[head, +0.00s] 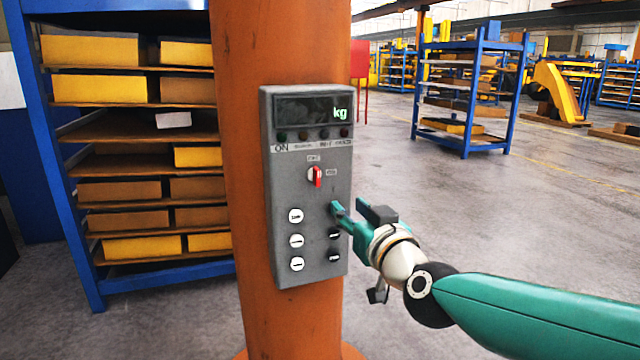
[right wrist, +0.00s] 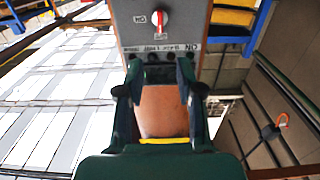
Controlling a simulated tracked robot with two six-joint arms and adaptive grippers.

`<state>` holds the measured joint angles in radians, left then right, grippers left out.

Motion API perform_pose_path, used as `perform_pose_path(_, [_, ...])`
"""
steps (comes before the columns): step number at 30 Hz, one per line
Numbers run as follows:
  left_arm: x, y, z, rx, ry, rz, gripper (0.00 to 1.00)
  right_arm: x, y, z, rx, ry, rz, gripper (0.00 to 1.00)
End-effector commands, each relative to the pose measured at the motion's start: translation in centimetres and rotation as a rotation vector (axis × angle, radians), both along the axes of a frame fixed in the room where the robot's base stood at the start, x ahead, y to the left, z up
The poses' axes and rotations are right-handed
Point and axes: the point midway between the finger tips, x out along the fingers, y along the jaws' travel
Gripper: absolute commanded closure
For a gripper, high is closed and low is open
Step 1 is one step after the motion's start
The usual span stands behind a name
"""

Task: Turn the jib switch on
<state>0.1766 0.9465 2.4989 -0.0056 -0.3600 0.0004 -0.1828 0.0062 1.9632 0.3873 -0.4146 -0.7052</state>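The jib switch (head: 315,176) is a small red-handled rotary knob on a grey control box (head: 306,255), which is fixed to an orange column. Its handle stands roughly vertical, in line with the small label above; another label sits to its right. In the right wrist view, the picture is upside down and the knob (right wrist: 159,20) shows at the top, with an "ON" label beside it. My right gripper (head: 347,208) is below and right of the knob, close to the box's right side. Its fingers (right wrist: 160,70) are apart, with nothing between them. My left gripper is not in view.
White round buttons (head: 296,240) and dark ones (head: 334,247) sit below the knob. A display (head: 311,109) above shows a green "kg". A blue shelf (head: 75,170) with yellow and brown bins stands left of the orange column (head: 240,150).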

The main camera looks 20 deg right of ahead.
Motion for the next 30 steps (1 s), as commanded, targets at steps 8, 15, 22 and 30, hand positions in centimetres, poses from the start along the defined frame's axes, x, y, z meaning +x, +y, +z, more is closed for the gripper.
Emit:
perform_pose_path(8, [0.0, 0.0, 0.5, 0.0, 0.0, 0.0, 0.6, 3.7, 0.2, 0.2, -0.001, 0.0, 0.0, 0.64])
perform_pose_path(15, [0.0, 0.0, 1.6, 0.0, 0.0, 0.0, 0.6, 9.0, 0.3, 0.2, -0.001, 0.001, 0.0, 0.64])
perform_pose_path(22, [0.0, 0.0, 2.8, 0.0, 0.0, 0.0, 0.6, 13.6, 0.4, 0.2, 0.0, 0.001, 0.0, 0.64])
perform_pose_path(30, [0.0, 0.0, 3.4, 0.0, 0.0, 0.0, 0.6, 16.2, 0.6, 0.1, 0.0, -0.001, 0.001, 0.64])
